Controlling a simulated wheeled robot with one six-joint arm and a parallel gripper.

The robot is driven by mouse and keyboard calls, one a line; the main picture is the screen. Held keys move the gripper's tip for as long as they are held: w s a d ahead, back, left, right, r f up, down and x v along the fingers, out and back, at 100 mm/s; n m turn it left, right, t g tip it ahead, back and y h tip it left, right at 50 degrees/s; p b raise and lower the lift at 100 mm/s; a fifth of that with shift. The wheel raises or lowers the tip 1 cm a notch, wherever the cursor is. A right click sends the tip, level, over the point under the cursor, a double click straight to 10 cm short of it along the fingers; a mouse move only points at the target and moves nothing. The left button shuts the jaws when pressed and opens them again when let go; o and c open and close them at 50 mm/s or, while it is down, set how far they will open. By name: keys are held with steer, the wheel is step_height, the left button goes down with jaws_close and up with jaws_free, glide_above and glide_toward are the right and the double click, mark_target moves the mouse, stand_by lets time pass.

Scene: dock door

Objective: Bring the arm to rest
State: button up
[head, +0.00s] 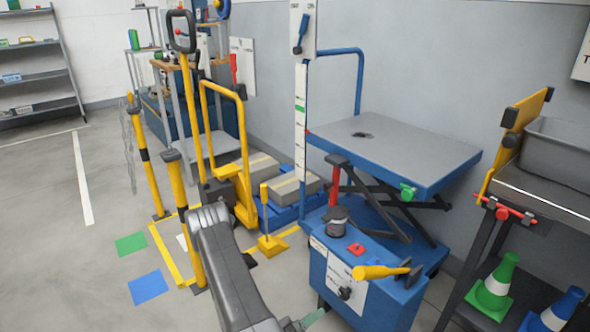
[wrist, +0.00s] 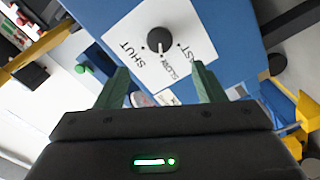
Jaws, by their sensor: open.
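My gripper (wrist: 160,70) is open and empty in the wrist view, its two green fingers apart. Between and beyond the fingertips is a white plate (wrist: 125,45) on a blue box, marked SHUT, SLOW and what looks like FAST. A black knob (wrist: 159,40) sits on that plate, with a gap between it and the fingers. In the head view my grey arm (head: 228,265) reaches down to the bottom edge, and only a green finger piece (head: 313,317) shows of the gripper. The knob also shows in the head view (head: 345,293) on the front of the blue lift-table unit.
The blue lift table (head: 425,150) stands at centre right, with a yellow-handled lever (head: 380,271) near my arm. Yellow posts (head: 185,210) and a yellow pallet truck (head: 243,200) stand behind the arm. A grey cart (head: 545,190) is at right. Floor at left is open.

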mark_target(342, 295)
steer(key=b+x, duration=0.2)
steer(key=x, duration=0.9)
steer(key=shift+a, duration=0.1)
steer(key=p+v, duration=0.3)
steer(key=v, duration=1.1)
steer(key=b+x, duration=0.3)
steer(key=x, duration=1.1)
steer(key=shift+w+d, duration=0.1)
steer(key=shift+d, duration=0.1)
steer(key=shift+a+m, duration=0.1)
steer(key=shift+m, duration=0.8)
steer(key=m, duration=0.3)
steer(key=shift+m, duration=0.4)
steer(key=m+p, duration=0.1)
steer(key=m, duration=0.5)
